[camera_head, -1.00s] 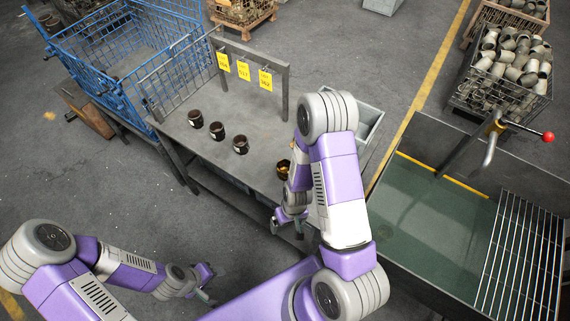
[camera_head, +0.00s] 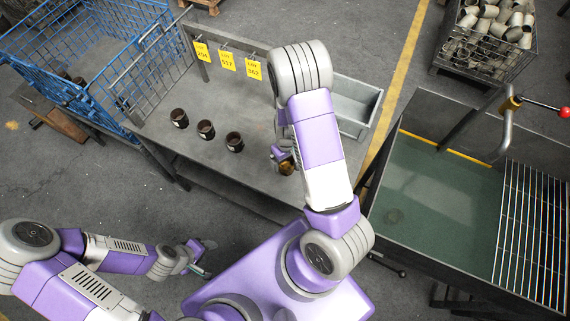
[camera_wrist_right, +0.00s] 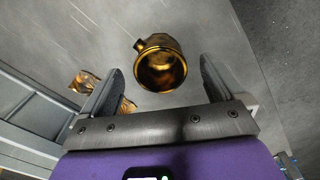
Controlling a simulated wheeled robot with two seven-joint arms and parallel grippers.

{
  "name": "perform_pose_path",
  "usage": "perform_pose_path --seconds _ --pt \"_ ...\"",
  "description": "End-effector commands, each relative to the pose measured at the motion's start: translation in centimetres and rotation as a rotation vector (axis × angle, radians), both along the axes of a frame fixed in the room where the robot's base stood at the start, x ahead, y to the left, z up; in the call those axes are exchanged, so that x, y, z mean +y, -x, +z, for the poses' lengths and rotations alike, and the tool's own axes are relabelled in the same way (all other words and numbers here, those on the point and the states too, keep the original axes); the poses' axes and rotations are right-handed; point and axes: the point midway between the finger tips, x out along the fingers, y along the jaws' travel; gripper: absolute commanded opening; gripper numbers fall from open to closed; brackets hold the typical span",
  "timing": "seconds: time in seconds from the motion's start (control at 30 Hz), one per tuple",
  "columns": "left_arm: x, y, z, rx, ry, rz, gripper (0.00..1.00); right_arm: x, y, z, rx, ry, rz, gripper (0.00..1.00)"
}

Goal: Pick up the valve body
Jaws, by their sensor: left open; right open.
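The valve body appears to be the brassy, dark-edged hollow part (camera_wrist_right: 161,68) on the grey table in the right wrist view, its open mouth facing the camera and a small stub at its upper left. In the head view it (camera_head: 287,167) is partly hidden by my right arm. My right gripper (camera_wrist_right: 161,78) is open, with one finger to each side of the part and apart from it. My left gripper (camera_head: 205,258) is open and empty, low at the left, away from the table.
Three dark cup-shaped parts (camera_head: 205,129) stand in a row on the table (camera_head: 165,150). Yellow tags (camera_head: 227,61) hang from a rail behind. A grey bin (camera_head: 352,105) is at the table's right end. Brassy pieces (camera_wrist_right: 85,82) lie near the left finger in the wrist view.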

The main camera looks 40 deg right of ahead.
Motion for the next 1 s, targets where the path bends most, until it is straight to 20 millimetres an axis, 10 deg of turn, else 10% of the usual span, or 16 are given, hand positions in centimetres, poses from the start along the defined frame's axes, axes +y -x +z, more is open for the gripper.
perform_pose_path --seconds 0.57,1.0 --pt "0.0 0.0 -0.4 -0.001 0.000 0.000 0.55 -0.1 -0.3 -4.5 -0.001 0.000 0.000 0.96" --pt "0.0 0.0 -0.4 -0.001 0.000 0.000 0.55 -0.1 -0.3 -4.4 -0.001 0.000 0.000 0.30"
